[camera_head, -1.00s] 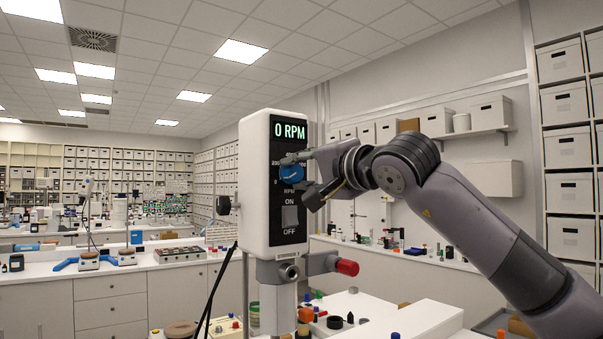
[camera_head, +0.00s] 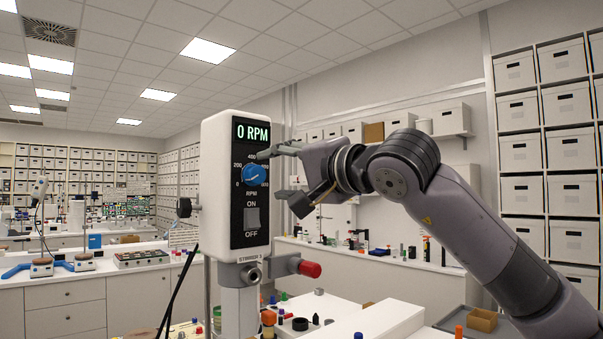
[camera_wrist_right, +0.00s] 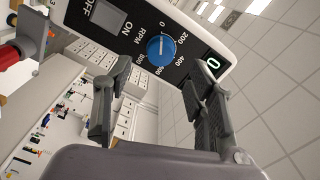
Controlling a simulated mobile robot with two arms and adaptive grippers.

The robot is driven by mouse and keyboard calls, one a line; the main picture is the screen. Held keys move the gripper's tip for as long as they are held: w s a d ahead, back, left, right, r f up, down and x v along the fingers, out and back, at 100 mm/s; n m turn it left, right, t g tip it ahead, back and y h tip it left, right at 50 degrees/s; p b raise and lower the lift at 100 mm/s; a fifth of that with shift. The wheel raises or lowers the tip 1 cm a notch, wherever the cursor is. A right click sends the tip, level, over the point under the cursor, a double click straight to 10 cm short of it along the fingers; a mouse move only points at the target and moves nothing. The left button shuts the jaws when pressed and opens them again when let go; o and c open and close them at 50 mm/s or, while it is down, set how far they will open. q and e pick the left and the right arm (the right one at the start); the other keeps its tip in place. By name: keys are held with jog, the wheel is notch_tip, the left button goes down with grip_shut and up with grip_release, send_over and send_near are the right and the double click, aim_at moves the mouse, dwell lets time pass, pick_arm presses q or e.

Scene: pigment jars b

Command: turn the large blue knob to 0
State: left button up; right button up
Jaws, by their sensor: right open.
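The large blue knob (camera_head: 253,174) is on the black front panel of a white stirrer (camera_head: 214,178). The stirrer's display (camera_head: 252,132) reads 0 RPM. In the right wrist view the knob (camera_wrist_right: 161,47) shows a pale pointer mark that seems to face the printed 0. My right gripper (camera_head: 275,176) is open and empty, just right of the knob in the head view, its upper finger overlapping the panel edge. In the right wrist view the gripper's fingers (camera_wrist_right: 152,84) are spread, with the knob beyond them and apart from them. My left gripper is out of view.
An ON/OFF switch (camera_head: 252,217) is below the knob. A red-ended clamp (camera_head: 309,269) sticks out right under the stirrer head. A bench with small bottles and jars (camera_head: 301,324) lies below. Shelves of white boxes (camera_head: 529,186) stand at the right.

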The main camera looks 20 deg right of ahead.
jog(key=v, duration=0.6)
jog(key=shift+s, duration=0.2)
